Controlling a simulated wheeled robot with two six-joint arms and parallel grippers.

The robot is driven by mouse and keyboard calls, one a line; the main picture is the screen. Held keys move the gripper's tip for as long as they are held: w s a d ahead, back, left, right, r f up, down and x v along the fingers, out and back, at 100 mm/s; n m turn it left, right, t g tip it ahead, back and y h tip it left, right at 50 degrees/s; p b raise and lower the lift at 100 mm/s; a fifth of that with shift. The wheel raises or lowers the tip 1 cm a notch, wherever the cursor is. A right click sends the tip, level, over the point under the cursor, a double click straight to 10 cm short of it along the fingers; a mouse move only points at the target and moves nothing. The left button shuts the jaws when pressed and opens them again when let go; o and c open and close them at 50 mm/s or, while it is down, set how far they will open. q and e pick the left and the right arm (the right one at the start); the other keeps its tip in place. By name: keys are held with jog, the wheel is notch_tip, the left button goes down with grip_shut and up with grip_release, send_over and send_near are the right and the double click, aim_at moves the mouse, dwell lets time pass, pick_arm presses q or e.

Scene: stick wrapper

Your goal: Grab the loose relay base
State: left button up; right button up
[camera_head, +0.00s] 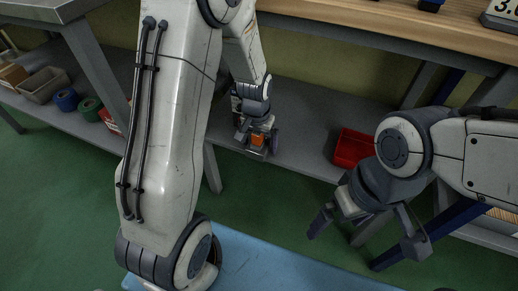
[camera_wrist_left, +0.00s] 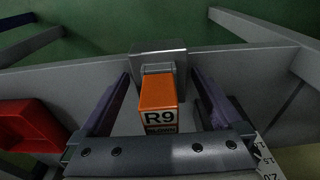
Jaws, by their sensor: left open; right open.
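An orange block marked R9 (camera_wrist_left: 157,95) with a grey base piece (camera_wrist_left: 158,55) at its far end is in the left wrist view; I take it for the relay base. In the head view the orange block (camera_head: 258,140) is small and partly hidden by my left gripper (camera_head: 257,137), at the edge of the grey shelf. My left gripper is open, with one dark finger on each side of the orange block. I cannot tell whether the fingers touch it. My right gripper (camera_head: 367,237) is open and empty, away to the right.
A red bin (camera_head: 352,147) stands on the grey lower shelf (camera_head: 303,115), right of my left gripper. A wooden worktop (camera_head: 370,28) lies above the shelf. A blue surface (camera_head: 285,267) is at the front. Tape rolls (camera_head: 67,99) and bins are at far left.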

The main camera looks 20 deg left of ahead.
pick_arm(q)
jog(key=shift+r, duration=0.1)
jog(key=shift+c, duration=0.3)
jog(key=c, duration=1.5)
jog(key=shift+r, duration=0.15)
